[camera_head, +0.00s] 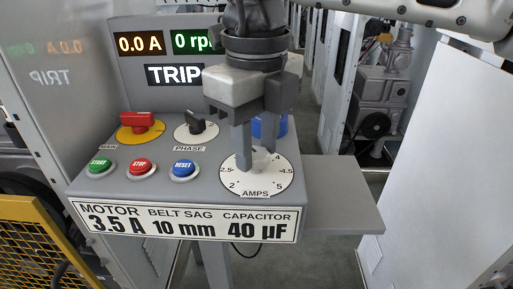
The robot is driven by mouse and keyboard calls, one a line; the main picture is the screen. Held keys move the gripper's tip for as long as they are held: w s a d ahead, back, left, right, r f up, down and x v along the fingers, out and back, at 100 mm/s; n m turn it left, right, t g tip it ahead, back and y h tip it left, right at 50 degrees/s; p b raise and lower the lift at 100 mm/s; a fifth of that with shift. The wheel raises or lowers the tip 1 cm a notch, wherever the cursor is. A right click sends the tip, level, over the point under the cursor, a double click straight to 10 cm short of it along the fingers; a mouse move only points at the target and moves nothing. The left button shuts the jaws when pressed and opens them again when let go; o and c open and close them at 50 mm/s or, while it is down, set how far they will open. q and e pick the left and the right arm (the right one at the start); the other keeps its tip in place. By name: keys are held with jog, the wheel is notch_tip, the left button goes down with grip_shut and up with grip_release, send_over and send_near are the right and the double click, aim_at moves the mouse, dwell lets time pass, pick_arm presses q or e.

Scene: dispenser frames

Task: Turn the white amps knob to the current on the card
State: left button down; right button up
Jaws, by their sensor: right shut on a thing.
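The white amps knob (262,165) sits on a round white dial (254,184) marked AMPS at the right of the grey sloped panel. The marks 2, 2.5, 4, 4.5 and 5 show; the top of the dial is hidden behind my fingers. My right gripper (256,160) reaches down from above and is shut on the knob. It hides most of the knob, so I cannot tell where the knob points. The card (185,222) on the panel's front edge reads motor 3.5 A, belt sag 10 mm, capacitor 40 µF. My left gripper is not in view.
A red main switch (139,121), a black phase knob (198,128) and green, red and blue buttons fill the panel's left. A blue part (266,127) stands behind my fingers. The displays read 0.0 A, 0 rpm and TRIP. A bare grey shelf (340,190) lies right.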

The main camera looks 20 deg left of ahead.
jog(key=m+b, duration=0.1)
jog(key=m, duration=0.2)
jog(key=shift+m+b, duration=0.35)
jog(key=shift+m, duration=0.75)
jog(key=shift+r+m, duration=0.1)
jog(key=shift+m, duration=0.8)
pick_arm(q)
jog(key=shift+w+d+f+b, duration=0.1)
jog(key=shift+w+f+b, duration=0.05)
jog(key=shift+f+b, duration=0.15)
pick_arm(e)
jog(key=shift+m, duration=0.3)
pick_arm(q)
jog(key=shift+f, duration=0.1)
pick_arm(e)
jog(key=o, duration=1)
jog(key=shift+c, duration=0.2)
